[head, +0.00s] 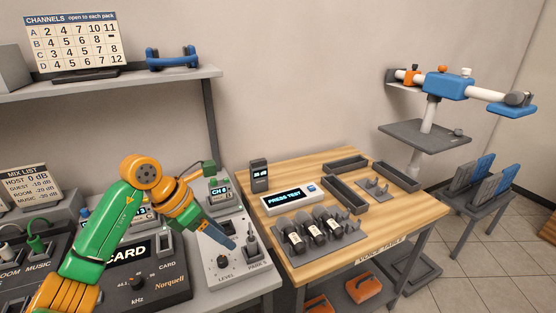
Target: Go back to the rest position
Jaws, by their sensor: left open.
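My left gripper (222,233) is at the end of the green and orange arm, which comes in from the lower left. Its blue-grey fingers point down and to the right, over or beside a grey panel (240,262) marked LEVEL and PARK. The fingers overlap in this view, so the gap is hard to see, but the gripper is open with nothing visible in it. Whether the tips touch the panel cannot be told. My right gripper is not in view.
A small box (219,195) reading CH 6 stands behind the fingers. To the right, a wooden table (408,205) holds a PRESS TEST display (291,195), microphones in a rack and empty trays. A shelf (130,86) with a CHANNELS board (72,45) is above.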

